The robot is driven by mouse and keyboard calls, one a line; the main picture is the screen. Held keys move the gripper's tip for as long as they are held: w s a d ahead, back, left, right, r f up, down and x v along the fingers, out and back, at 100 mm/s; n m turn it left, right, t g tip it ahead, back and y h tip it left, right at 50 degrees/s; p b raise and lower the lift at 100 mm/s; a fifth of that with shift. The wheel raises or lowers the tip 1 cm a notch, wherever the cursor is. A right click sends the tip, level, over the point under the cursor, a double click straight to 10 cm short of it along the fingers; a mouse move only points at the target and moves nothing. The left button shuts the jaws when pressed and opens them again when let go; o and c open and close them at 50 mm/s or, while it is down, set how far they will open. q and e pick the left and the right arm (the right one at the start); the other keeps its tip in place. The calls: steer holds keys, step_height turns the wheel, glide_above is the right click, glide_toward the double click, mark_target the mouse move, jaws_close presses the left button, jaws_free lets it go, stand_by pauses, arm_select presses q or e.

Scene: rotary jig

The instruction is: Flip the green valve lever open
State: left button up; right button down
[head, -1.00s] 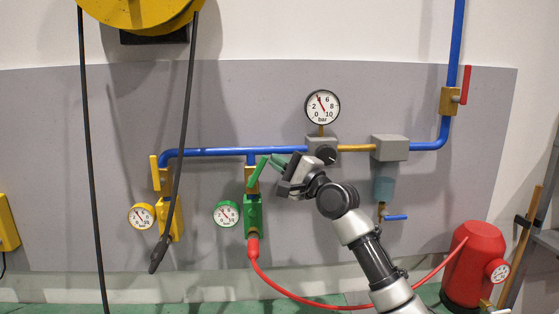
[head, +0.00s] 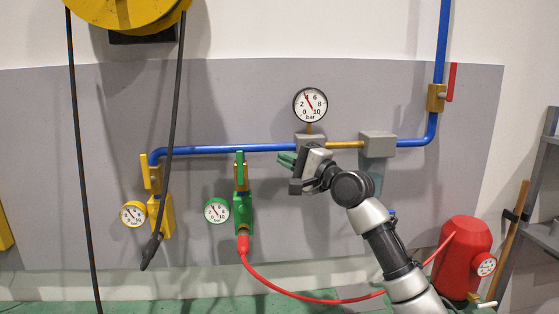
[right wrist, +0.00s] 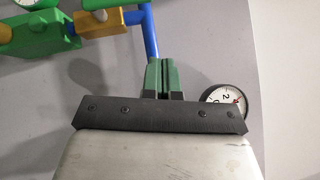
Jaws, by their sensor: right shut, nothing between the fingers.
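The green valve lever (head: 240,168) stands upright, in line with the brass valve and drop pipe above the green valve body (head: 242,212). In the right wrist view the green valve body (right wrist: 40,35) shows at the upper left, next to brass (right wrist: 100,24). My right gripper (head: 286,159), with green fingers, is to the right of the lever, apart from it, just below the blue pipe. Its fingers are closed together and empty in the right wrist view (right wrist: 163,66). My left gripper is not in view.
The blue pipe (head: 215,149) runs across the grey panel. A yellow valve lever (head: 146,171) and a hanging black cable (head: 171,130) are at left. A bar gauge (head: 310,105) is above my right gripper. A red hose (head: 290,295) runs to a red tank (head: 462,252).

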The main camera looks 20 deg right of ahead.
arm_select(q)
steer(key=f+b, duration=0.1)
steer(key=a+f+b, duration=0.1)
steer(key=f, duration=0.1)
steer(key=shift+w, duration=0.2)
arm_select(e)
steer(key=r+v, duration=0.1)
steer(key=v, duration=0.5)
steer(key=shift+s, duration=0.4)
steer(key=shift+a+f, duration=0.1)
steer(key=shift+f, duration=0.1)
